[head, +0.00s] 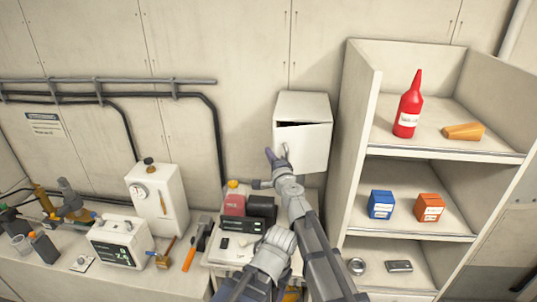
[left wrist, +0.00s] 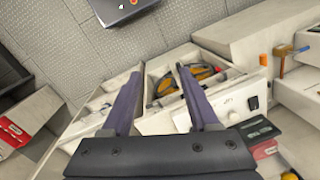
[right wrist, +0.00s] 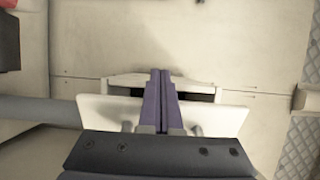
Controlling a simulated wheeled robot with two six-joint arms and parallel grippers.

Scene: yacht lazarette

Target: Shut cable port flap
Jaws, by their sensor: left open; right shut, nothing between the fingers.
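The cable port is a white box (head: 302,103) on the back wall. Its front flap (head: 312,148) stands partly open, with a dark gap along its top edge. In the right wrist view the flap (right wrist: 220,121) is a pale panel with dark opening behind it. My right gripper (head: 277,152) is shut and empty at the flap's lower left in the head view. Its fingers (right wrist: 160,80) overlap the flap's middle in the right wrist view; I cannot tell whether they touch it. My left gripper (left wrist: 158,73) is open and empty above an open drawer, away from the flap.
A shelf unit (head: 358,95) stands close right of the port, holding a red bottle (head: 409,108) and small boxes. Black cables (head: 219,140) run along the wall at left.

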